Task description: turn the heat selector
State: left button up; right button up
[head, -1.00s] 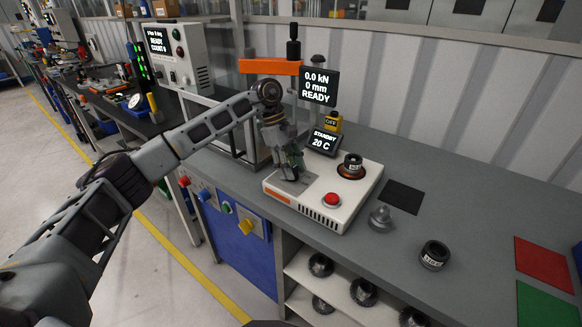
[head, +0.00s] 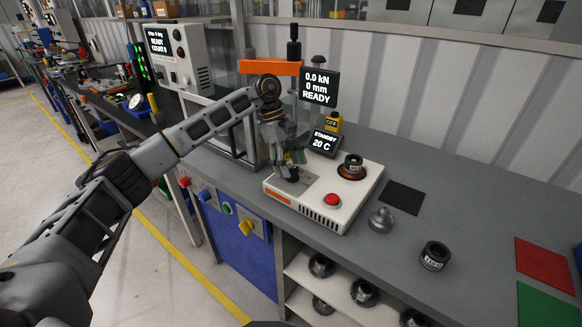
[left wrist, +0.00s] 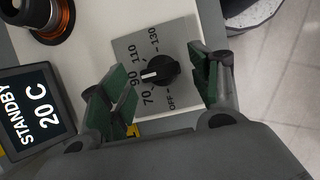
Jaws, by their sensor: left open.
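The heat selector (left wrist: 160,72) is a black round knob with a white pointer line, on a grey plate marked OFF, 70, 90, 110 and 130. In the left wrist view the pointer line lies toward the side of the 70 and 90 marks. The knob is on the white heater unit (head: 348,207), whose display (head: 324,143) reads STANDBY 20 C. My left gripper (left wrist: 162,92) is open, with one green-padded finger on each side of the knob and gaps showing. In the head view my left gripper (head: 287,165) hangs over the plate and partly hides it. My right gripper is not in view.
A red button (head: 332,201) and a dark ring on a copper-coloured seat (head: 351,168) are on the unit. A press with an orange beam (head: 270,67) stands behind my left gripper. A metal knobbed part (head: 381,219) and a black ring (head: 434,256) stand on the bench at right.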

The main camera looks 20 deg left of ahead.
pick_arm(q)
jog(key=v, duration=1)
jog(key=shift+r, duration=0.35)
